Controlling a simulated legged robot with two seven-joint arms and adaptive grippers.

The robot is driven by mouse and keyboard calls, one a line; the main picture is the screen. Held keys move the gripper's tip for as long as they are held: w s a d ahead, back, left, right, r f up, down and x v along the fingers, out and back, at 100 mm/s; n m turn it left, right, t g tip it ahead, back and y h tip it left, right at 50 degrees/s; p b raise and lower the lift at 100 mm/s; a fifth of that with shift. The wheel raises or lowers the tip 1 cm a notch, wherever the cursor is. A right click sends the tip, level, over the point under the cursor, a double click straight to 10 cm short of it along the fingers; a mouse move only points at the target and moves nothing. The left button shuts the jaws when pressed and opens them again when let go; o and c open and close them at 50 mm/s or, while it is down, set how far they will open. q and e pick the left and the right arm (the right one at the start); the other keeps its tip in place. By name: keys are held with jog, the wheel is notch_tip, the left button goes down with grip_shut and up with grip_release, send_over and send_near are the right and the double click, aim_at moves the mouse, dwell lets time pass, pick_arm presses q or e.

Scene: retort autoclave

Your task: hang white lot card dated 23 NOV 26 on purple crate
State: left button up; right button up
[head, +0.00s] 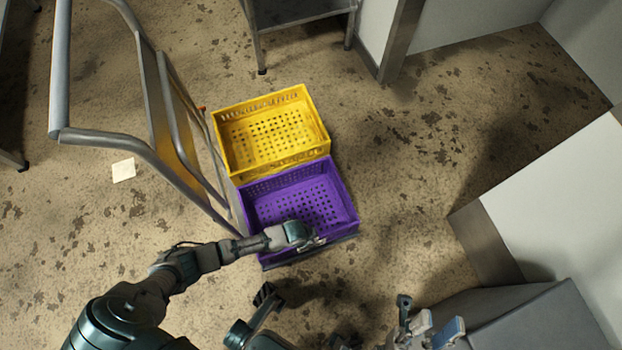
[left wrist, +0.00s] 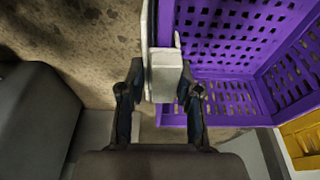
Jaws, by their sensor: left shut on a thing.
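The purple crate (head: 337,190) stands below the yellow crate in the head view. In the left wrist view its perforated wall (left wrist: 288,80) and floor fill the upper right. My left gripper (head: 308,240) is over the crate's near edge. In the left wrist view my left gripper (left wrist: 163,105) is shut on a white card (left wrist: 149,35) by its pale block-like clip. The card is nearly edge-on beside the crate's rim, so its date cannot be read. I cannot tell whether it touches the crate. My right gripper (head: 434,327) is low at bottom right, fingers apart, seemingly empty.
A yellow crate (head: 270,135) adjoins the purple one. A trolley with a grey tubular handle (head: 110,137) rises on their left. A pale square (head: 123,170) lies on the floor. A grey box-like unit (head: 540,320) stands at bottom right. Floor right of the crates is clear.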

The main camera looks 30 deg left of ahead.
pick_arm(q)
jog(key=shift+f, duration=0.2)
jog(key=o, duration=0.7)
jog(key=shift+r, duration=0.2)
jog(key=shift+s+a+r, duration=0.1)
jog(key=shift+r, duration=0.25)
jog(key=v, duration=1)
jog(key=shift+s+r, duration=0.1)
jog(key=shift+r, duration=0.3)
